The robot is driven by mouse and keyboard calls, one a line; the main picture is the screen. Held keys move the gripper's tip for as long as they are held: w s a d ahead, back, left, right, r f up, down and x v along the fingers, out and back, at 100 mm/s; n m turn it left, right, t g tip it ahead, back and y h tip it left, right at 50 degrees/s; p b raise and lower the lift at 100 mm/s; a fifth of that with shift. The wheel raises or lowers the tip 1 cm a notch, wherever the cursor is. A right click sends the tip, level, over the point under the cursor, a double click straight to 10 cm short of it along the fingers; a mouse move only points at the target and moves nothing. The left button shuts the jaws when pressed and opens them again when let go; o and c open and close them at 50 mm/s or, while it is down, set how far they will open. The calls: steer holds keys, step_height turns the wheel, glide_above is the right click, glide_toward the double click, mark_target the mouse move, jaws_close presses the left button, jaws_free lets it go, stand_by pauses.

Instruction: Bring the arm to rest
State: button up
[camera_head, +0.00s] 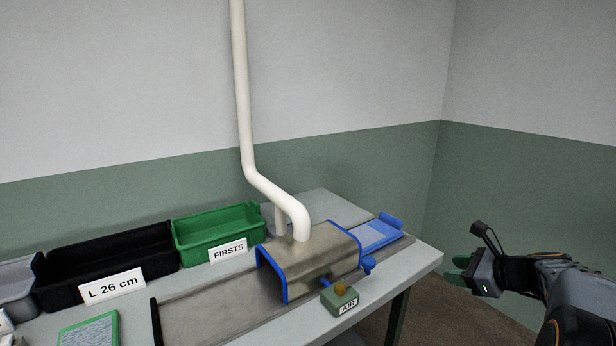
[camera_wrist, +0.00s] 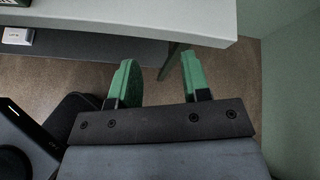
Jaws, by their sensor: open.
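My gripper (camera_head: 462,272) is at the right in the head view, off the right end of the table and apart from it. In the wrist view its two green fingers (camera_wrist: 158,80) stand wide apart with nothing between them. Below and beyond the fingers are brown floor and a table leg. My arm reaches in from the right edge of the head view.
The table (camera_head: 424,256) carries a metal tunnel (camera_head: 315,258) with a white pipe (camera_head: 243,90), an AIR box (camera_head: 340,297), a green FIRSTS bin (camera_head: 217,232) and a black bin (camera_head: 105,262) by an "L 26 cm" sign. Green-and-white walls stand behind.

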steer(key=s+a+f+n+g+h+p, duration=0.35)
steer(key=s+a+n+g, duration=0.4)
steer(key=n, duration=0.55)
steer(key=s+a+r+n+t+h+p, duration=0.1)
steer(key=s+a+r+n+h+p, duration=0.2)
steer(key=s+a+r+n+p, duration=0.5)
steer(key=s+a+n, duration=0.2)
steer(key=a+n, duration=0.1)
steer(key=n, duration=0.1)
steer(key=shift+s+r+n+p, duration=0.15)
steer(key=shift+s+n+p, duration=0.05)
steer(key=shift+n+p, duration=0.1)
